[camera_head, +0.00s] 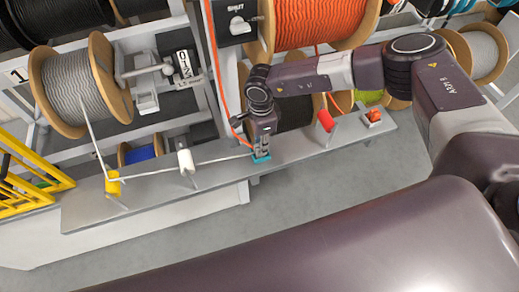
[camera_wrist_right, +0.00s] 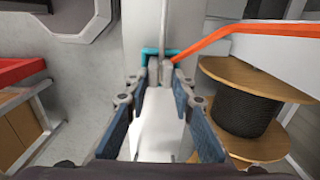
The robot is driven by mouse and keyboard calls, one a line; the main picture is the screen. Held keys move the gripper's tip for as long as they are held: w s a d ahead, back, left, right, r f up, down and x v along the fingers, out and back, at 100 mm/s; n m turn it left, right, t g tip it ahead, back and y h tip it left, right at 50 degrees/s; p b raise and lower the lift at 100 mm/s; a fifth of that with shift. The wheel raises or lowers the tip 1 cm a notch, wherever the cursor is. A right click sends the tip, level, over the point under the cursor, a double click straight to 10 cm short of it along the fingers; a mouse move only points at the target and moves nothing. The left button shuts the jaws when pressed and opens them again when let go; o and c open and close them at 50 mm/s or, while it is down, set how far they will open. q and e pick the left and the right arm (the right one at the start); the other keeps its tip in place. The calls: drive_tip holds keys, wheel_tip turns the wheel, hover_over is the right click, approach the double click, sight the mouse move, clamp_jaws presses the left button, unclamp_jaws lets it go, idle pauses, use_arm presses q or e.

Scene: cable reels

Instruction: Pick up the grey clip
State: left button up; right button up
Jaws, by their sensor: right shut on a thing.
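The grey clip (camera_wrist_right: 160,74) shows in the right wrist view as small grey blocks between the tips of my right gripper (camera_wrist_right: 160,84). The gripper is shut on it. A teal bracket (camera_wrist_right: 150,53) sits just behind the tips. In the head view my right gripper (camera_head: 262,153) points down at the grey bench, with the teal part around its tip. The clip is hidden there by the gripper. A thin pale cable (camera_head: 222,160) runs from the left to this spot. My left gripper is not in view.
A grey cable reel (camera_head: 72,90) hangs at the left. On the bench (camera_head: 215,190) stand a yellow guide (camera_head: 113,184), a white one (camera_head: 186,160), a red one (camera_head: 326,120) and an orange-red piece (camera_head: 374,115). An orange cable (camera_wrist_right: 240,42) passes close to the gripper. A yellow rail (camera_head: 30,180) stands far left.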

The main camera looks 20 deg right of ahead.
drive_tip(key=shift+r, duration=0.1)
clamp_jaws()
drive_tip(key=shift+w+r, duration=0.1)
drive_tip(key=shift+r, duration=0.15)
wheel_tip(320, 180, up, 19)
drive_tip(key=b, duration=0.5)
drive_tip(key=shift+r+b, duration=0.15)
drive_tip(key=shift+b, duration=0.2)
drive_tip(key=shift+r, duration=0.1)
drive_tip(key=shift+r+p, duration=1.15)
drive_tip(key=shift+r, duration=1.25)
